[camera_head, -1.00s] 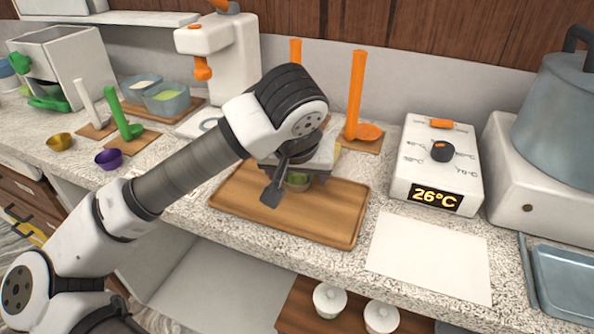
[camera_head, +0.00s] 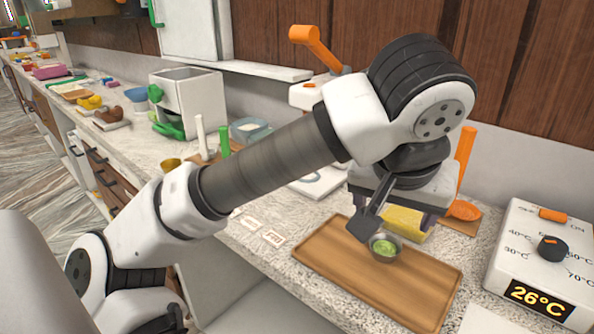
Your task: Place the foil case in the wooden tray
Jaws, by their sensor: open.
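A small silver foil case (camera_head: 384,255) with a green filling sits upright in the wooden tray (camera_head: 340,270), near its back edge. The brown tray lies flat on the counter and is otherwise bare. My gripper (camera_head: 397,224) is open, just above and behind the foil case. Nothing shows held between the fingers.
A yellow block (camera_head: 405,222) lies just behind the tray, partly behind my gripper. A white control box (camera_head: 540,262) reading 26°C stands right of the tray. Orange (camera_head: 465,165) and white (camera_head: 200,133) upright tools stand behind. Small cards (camera_head: 272,238) lie left of the tray.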

